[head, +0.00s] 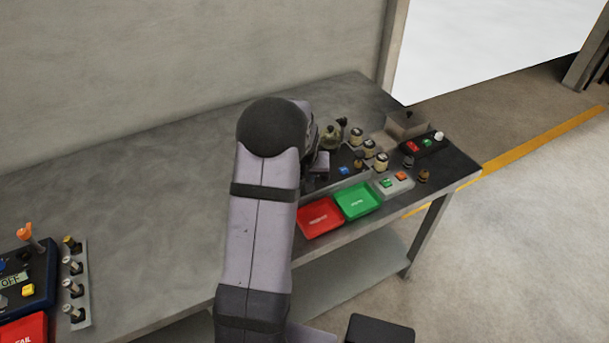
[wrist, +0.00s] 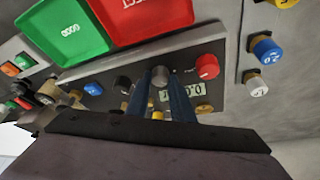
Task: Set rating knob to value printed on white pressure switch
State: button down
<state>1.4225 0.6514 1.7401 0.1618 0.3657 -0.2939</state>
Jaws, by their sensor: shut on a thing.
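In the wrist view, my gripper (wrist: 160,76) has its two blue-grey fingers on either side of a grey knob (wrist: 160,73) on the grey control panel (wrist: 228,84), and it is shut on this knob. I cannot read a label naming the knob. A small display (wrist: 188,91) right of the fingers seems to read zeros. At the right, a white-capped part (wrist: 257,88) stands below a blue-capped one (wrist: 266,50) in a metal holder; any print on the white one is unreadable.
The panel also carries a red knob (wrist: 207,66), a black knob (wrist: 122,84) and a blue knob (wrist: 92,88). A red tray (head: 320,217) and a green tray (head: 358,200) lie at the bench's front edge.

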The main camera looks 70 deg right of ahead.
jog(key=shift+w+m+g, duration=0.15)
jog(key=shift+m+g, duration=0.25)
jog(key=shift+m, duration=1)
jog(key=shift+m+b, duration=0.3)
jog(key=c, duration=1.6)
grip_release()
jog(key=shift+o, duration=0.2)
jog(key=shift+r, duration=0.15)
jog(key=b+v, duration=0.2)
jog(key=v, duration=0.5)
jog(key=shift+b, duration=0.3)
jog(key=shift+w+a, duration=0.1)
jog(key=shift+a, duration=0.05)
